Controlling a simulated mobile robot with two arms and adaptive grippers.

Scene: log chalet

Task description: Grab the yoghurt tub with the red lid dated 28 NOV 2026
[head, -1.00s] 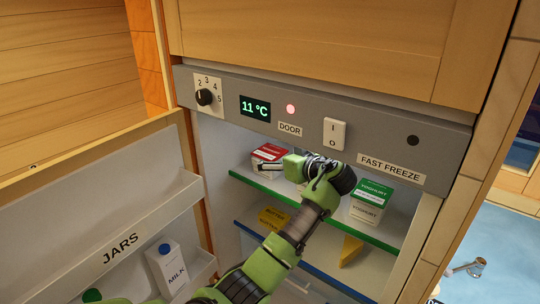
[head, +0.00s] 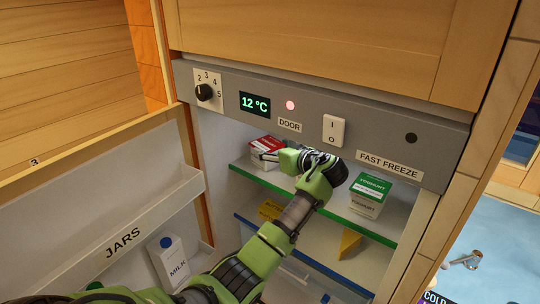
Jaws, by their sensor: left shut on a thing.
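A yoghurt tub with a red lid (head: 265,143) is at the left of the upper fridge shelf. The date on it is too small to read. Part of the tub is hidden behind the fingers. A tub with a green lid (head: 371,190), marked YOGHURT, stands on the same shelf to the right of my gripper. My right gripper is not in view.
The upper shelf (head: 380,236) has a green front edge. A yellow packet (head: 270,209) and a yellow wedge (head: 348,243) are below. The open door (head: 100,195) at left holds a milk carton (head: 172,262). The control panel (head: 300,118) overhangs the opening.

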